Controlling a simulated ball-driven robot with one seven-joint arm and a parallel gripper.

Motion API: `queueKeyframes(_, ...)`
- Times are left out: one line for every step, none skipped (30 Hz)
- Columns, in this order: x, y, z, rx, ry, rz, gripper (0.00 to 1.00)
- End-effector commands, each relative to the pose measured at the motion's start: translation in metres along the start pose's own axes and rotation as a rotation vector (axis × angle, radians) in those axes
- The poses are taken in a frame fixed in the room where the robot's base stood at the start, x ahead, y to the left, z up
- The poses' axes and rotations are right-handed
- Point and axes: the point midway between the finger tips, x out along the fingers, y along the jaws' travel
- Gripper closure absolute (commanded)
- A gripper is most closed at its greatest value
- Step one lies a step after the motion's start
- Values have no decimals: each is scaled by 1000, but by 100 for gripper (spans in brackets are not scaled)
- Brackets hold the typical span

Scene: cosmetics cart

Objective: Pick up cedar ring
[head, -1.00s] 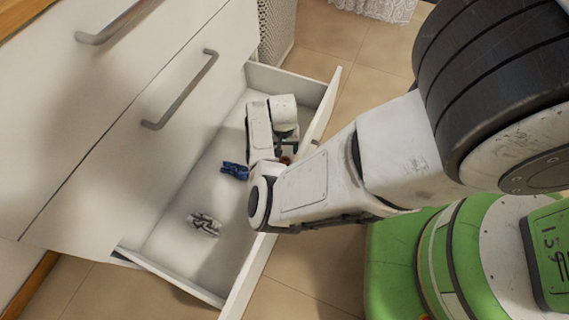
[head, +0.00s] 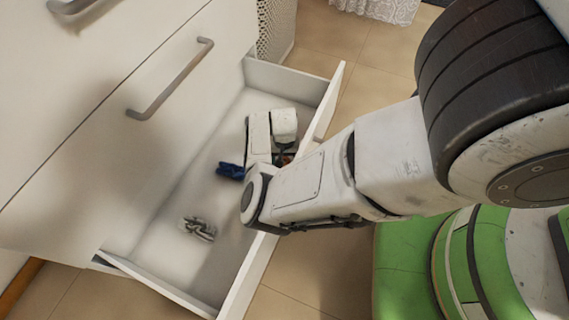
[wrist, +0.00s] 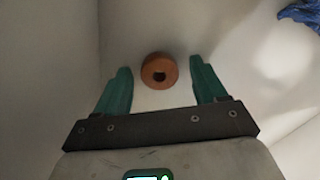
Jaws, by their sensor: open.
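The cedar ring (wrist: 159,71) is a small reddish-brown ring with a dark central hole, lying on the white drawer floor in the wrist view. My gripper (wrist: 160,80) is open, with its two green fingers on either side of the ring and apart from it. The ring lies near the fingertips, roughly centred between them. In the head view, my gripper is inside the open drawer (head: 253,276), near its front wall, and my arm hides most of that spot. A bit of orange-brown shows beside the gripper there.
A blue object (head: 231,171) lies in the drawer left of my gripper; its edge also shows in the wrist view (wrist: 300,13). A grey-silver object (head: 198,228) lies nearer the drawer's lower end. Drawer walls surround the work area closely. A handled drawer front (head: 172,80) rises above it.

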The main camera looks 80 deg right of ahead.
Motion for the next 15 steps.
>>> queueKeyframes(-1,0,0,0,0,0,29)
queueKeyframes(-1,0,0,0,0,0,29)
queueKeyframes(-1,0,0,0,0,0,29)
queueKeyframes(-1,0,0,0,0,0,32)
queueKeyframes(-1,0,0,0,0,0,35)
queueKeyframes(-1,0,0,0,0,0,38)
queueKeyframes(-1,0,0,0,0,0,41)
queueKeyframes(-1,0,0,0,0,0,44)
queueKeyframes(-1,0,0,0,0,0,48)
queueKeyframes(-1,0,0,0,0,0,51)
queueKeyframes(-1,0,0,0,0,0,54)
queueKeyframes(-1,0,0,0,0,0,58)
queueKeyframes(-1,0,0,0,0,0,61)
queueKeyframes(-1,0,0,0,0,0,63)
queueKeyframes(-1,0,0,0,0,0,67)
